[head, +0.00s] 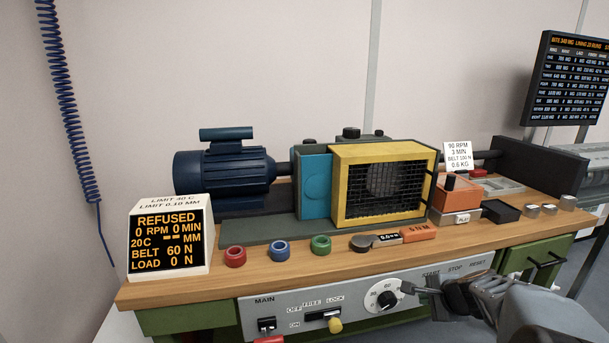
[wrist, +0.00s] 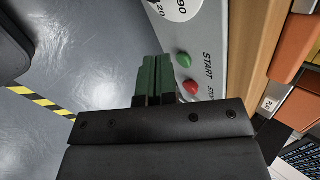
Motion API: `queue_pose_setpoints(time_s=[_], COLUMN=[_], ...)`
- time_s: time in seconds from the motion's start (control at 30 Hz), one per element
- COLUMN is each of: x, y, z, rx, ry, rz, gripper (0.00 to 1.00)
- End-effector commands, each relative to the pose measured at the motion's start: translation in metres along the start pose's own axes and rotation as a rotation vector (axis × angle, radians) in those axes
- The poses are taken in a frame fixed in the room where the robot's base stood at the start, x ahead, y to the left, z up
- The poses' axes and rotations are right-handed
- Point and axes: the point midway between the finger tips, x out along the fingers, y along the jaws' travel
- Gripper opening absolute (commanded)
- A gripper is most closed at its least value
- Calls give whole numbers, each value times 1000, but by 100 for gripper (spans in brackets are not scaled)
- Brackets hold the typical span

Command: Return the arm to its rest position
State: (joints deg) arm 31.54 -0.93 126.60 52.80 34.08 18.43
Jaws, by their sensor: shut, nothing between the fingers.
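My gripper (head: 408,288) is at the lower right in the head view, in front of the grey control panel (head: 300,305). Its fingertips are by the right side of the round white dial (head: 383,297). In the wrist view the dark green fingers (wrist: 153,62) are together with nothing between them. They are beside the green START button (wrist: 183,59) and the red STOP button (wrist: 190,87); I cannot tell whether they touch the panel. My arm extends to the lower right of the head view.
The bench (head: 330,262) carries a blue motor (head: 225,170), a yellow-framed guard (head: 340,205) and a display reading REFUSED (head: 168,240). Red, blue and green rings (head: 320,243) lie near its front edge. In the wrist view, open floor (wrist: 75,60) with yellow-black tape lies left of the panel.

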Motion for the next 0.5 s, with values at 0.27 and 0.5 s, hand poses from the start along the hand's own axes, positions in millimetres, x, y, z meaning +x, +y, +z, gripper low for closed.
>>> queue_pose_setpoints(time_s=[0.27, 0.5], x=[-142, -217], y=[-35, -29], z=[142, 181], rx=[-840, -1341], ry=[-161, -201], rz=[206, 335], gripper=[0, 0])
